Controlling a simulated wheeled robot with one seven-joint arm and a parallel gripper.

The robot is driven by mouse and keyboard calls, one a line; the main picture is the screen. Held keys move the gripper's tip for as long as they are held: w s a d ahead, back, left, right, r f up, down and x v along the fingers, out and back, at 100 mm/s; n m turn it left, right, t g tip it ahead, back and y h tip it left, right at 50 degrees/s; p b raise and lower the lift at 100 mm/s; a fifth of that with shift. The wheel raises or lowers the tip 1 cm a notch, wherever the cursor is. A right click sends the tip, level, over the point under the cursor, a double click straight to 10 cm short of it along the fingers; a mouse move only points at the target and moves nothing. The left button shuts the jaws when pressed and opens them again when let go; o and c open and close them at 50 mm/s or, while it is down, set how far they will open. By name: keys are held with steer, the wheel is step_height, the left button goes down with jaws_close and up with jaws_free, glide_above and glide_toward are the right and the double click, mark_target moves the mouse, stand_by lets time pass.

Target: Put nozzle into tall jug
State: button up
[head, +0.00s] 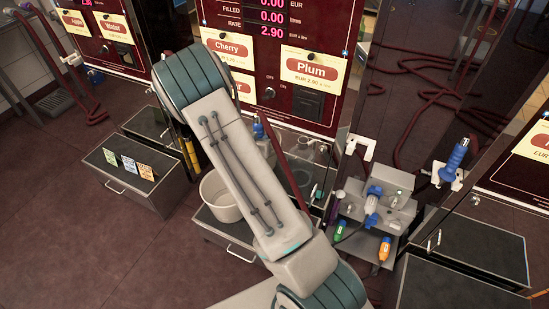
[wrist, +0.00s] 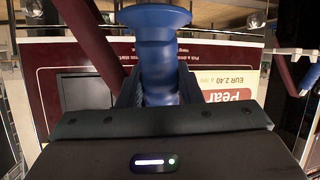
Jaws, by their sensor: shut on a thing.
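My gripper (wrist: 158,98) is shut on a blue nozzle (wrist: 155,50), which stands out between the fingers in the wrist view. In the head view only a small blue part of the nozzle (head: 258,131) shows beside my arm, and my gripper is hidden behind the arm. A dark red hose (wrist: 88,38) runs close to the nozzle. A clear container (head: 302,178), possibly the tall jug, stands right of my arm in front of the pump. My arm and the hose partly cover it, so I cannot tell its full shape.
A white bucket (head: 218,197) stands on a low drawer unit left of my arm. A grey stand with small bottles (head: 372,210) is to the right. Another blue nozzle (head: 456,158) hangs in a white holder. Floor is free at the lower left (head: 80,255).

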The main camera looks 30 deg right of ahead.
steer(key=s+d+f+m+g+h+b, duration=0.2)
steer(key=f+m+b, duration=0.1)
steer(key=f, duration=0.2)
steer(key=s+d+f+m+g+h+b, duration=0.1)
steer(key=s+d+f+m+g+b, duration=0.1)
steer(key=f, duration=0.4)
steer(key=shift+m+g+h+b, duration=0.4)
steer(key=shift+g+b, duration=0.05)
steer(key=shift+g, duration=0.25)
steer(key=shift+s+a+f, duration=0.1)
steer(key=shift+s+f, duration=0.05)
steer(key=shift+s, duration=0.05)
step_height(320, 180, down, 8)
steer(key=b, duration=0.6)
steer(key=o, duration=1.2)
steer(key=shift+r, duration=0.2)
steer(key=shift+a, duration=0.1)
steer(key=p+v, duration=0.1)
steer(key=v, duration=1.2)
steer(key=shift+s+a+r, duration=0.2)
steer(key=shift+a, duration=0.1)
